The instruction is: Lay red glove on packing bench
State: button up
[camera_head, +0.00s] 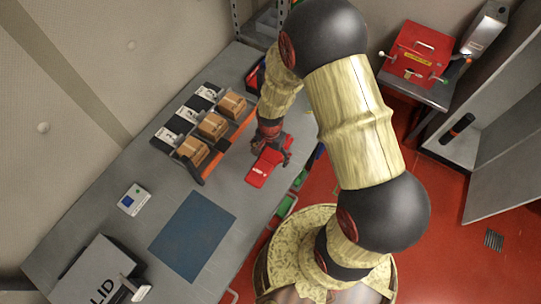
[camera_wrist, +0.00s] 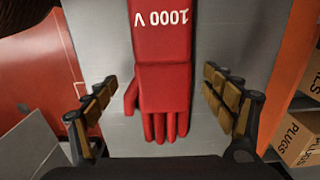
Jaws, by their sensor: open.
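The red glove (camera_head: 262,168) lies flat on the grey packing bench (camera_head: 120,170), near its right edge. In the wrist view the red glove (camera_wrist: 163,75) shows its fingers toward me and white "1000 V" lettering on its cuff. My gripper (camera_head: 283,150) is over the glove in the head view and hides part of it. In the wrist view my open gripper (camera_wrist: 165,108) has one finger on each side of the glove, with a gap on both sides. Nothing is held between the fingers.
A rack with several cardboard boxes (camera_head: 213,125) stands beside the glove. A blue mat (camera_head: 193,236), a small white device (camera_head: 134,199) and a grey box marked "LID" (camera_head: 95,275) are on the bench. A red case (camera_head: 420,55) sits at the upper right.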

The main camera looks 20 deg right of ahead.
notch_tip(320, 180, up, 11)
notch_tip(320, 180, up, 16)
jog(key=r+n+t, duration=0.1)
jog(key=n+t, duration=0.1)
jog(key=n, duration=0.2)
send_over(271, 158)
jog(key=s, duration=0.2)
jog(key=s+r+n+t, duration=0.3)
jog(key=s+r+n, duration=0.3)
jog(key=s+r, duration=0.6)
jog(key=shift+r+n+t+p, duration=0.3)
jog(key=shift+r+n+p, duration=0.1)
jog(key=shift+r, duration=0.3)
jog(key=shift+a, duration=0.1)
notch_tip(271, 158, down, 12)
jog(key=b, duration=1.2)
jog(key=shift+c, duration=1.1)
